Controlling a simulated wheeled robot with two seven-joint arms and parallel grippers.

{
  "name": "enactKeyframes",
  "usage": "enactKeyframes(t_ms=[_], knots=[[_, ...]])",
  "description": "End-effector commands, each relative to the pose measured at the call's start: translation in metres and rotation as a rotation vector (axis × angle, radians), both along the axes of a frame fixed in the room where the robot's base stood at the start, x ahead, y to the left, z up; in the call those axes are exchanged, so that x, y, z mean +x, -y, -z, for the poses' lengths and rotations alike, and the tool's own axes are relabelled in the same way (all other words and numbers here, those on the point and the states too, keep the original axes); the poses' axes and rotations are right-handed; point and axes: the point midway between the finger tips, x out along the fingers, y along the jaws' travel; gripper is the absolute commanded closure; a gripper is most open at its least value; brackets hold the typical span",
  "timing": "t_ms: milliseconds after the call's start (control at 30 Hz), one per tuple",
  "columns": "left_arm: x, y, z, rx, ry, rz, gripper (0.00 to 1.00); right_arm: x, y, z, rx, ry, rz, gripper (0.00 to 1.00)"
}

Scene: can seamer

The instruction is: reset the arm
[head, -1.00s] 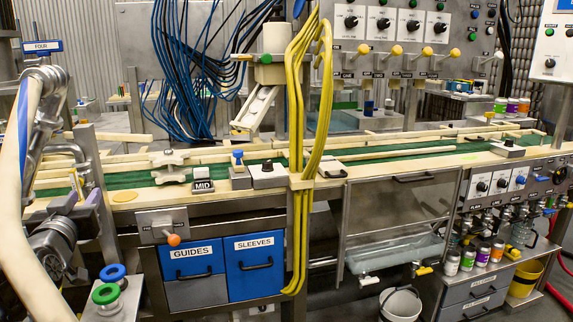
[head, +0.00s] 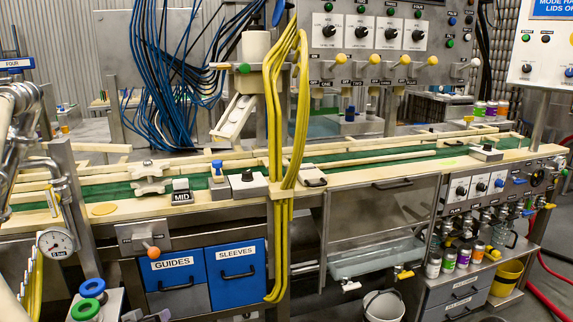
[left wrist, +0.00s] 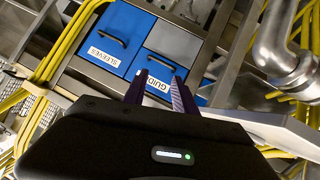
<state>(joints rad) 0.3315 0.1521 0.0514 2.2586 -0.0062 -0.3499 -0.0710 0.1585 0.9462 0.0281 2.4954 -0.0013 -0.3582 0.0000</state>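My left gripper (left wrist: 158,88) shows in the left wrist view, with two dark purple-edged fingers apart and nothing between them. Behind the fingers are the blue GUIDES drawer (left wrist: 190,88) and the blue SLEEVES drawer (left wrist: 115,35), seen upside down. How far the fingertips are from the drawers is hard to tell. In the head view the same GUIDES drawer (head: 175,262) and SLEEVES drawer (head: 237,268) are closed under the bench. I cannot make out my left gripper clearly in the head view. My right gripper is in neither view.
The green conveyor (head: 330,160) runs along the bench. Yellow hoses (head: 283,110) hang before it. A gauge (head: 56,242) and pipework stand at the left. Blue and green rings (head: 82,309) are at the lower left. A white bucket (head: 383,306) stands on the floor.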

Motion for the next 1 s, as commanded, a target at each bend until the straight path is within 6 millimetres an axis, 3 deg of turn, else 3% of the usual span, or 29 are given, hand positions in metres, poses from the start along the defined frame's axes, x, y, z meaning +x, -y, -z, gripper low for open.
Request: enactKeyframes(t_ms=[33, 100, 200, 267, 400, 500, 600, 667, 767, 1000], knots=[[-0.012, 0.026, 0.03, -0.039, -0.081, 0.034, 0.67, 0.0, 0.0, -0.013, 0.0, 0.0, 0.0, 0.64], [-0.034, 0.059, 0.073, -0.087, -0.185, 0.075, 0.67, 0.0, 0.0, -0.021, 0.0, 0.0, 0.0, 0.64], [-0.076, 0.107, 0.126, -0.15, -0.339, 0.135, 0.67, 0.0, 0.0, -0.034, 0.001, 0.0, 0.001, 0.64], [-0.108, 0.135, 0.153, -0.181, -0.433, 0.175, 0.67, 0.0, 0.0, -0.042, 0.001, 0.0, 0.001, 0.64], [-0.191, 0.193, 0.199, -0.237, -0.648, 0.268, 0.67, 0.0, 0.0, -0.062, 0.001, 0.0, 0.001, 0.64], [-0.246, 0.222, 0.216, -0.258, -0.772, 0.329, 0.67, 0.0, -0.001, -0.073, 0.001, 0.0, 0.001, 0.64], [-0.285, 0.24, 0.223, -0.269, -0.857, 0.373, 0.67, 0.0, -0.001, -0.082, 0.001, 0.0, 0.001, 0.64], [-0.299, 0.248, 0.225, -0.272, -0.889, 0.393, 0.67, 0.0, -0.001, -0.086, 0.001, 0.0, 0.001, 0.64], [-0.309, 0.253, 0.226, -0.271, -0.911, 0.41, 0.67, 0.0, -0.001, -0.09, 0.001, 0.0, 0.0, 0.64], [-0.307, 0.253, 0.227, -0.269, -0.906, 0.41, 0.67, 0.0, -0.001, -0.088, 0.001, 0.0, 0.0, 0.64]])
